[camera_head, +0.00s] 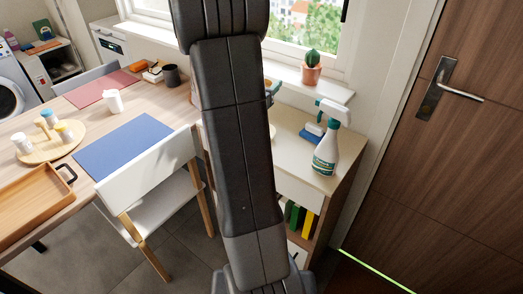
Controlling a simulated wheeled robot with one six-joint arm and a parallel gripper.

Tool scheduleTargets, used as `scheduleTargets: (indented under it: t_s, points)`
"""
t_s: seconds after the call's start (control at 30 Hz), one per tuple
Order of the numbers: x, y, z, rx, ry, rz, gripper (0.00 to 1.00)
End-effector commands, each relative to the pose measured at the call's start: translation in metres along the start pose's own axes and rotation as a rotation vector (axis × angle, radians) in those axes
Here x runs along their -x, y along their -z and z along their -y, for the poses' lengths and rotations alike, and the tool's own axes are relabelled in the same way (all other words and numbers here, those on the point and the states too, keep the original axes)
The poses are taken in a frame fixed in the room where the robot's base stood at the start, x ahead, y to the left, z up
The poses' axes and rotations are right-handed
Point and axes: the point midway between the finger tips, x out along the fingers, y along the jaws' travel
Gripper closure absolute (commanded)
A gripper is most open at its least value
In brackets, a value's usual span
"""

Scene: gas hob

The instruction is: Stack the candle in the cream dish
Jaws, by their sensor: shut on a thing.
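My gripper is not visible; my own dark arm link rises through the middle of the view and hides what lies behind it. I cannot make out a candle. A pale curved edge (272,131) shows just right of my arm on the light cabinet top (312,160); it may be part of the cream dish, but most of it is hidden. A small bluish thing (273,89) shows beside my arm above it, too covered to identify.
A spray bottle (326,147) and blue sponge (314,129) stand on the cabinet. A potted cactus (311,72) is on the sill. Left are a dining table with a white cup (113,102), blue mat (124,147), wooden tray (32,207), and a white chair (150,170). A door (440,150) is right.

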Motion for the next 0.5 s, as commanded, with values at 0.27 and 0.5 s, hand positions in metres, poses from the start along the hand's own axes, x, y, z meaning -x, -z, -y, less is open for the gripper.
scheduleTargets:
  t_s: [0.27,0.5]
  points:
    - [0.005,-0.005,0.002,-0.011,-0.01,0.011,0.74]
    - [0.006,-0.047,0.002,-0.006,-0.01,0.015,0.74]
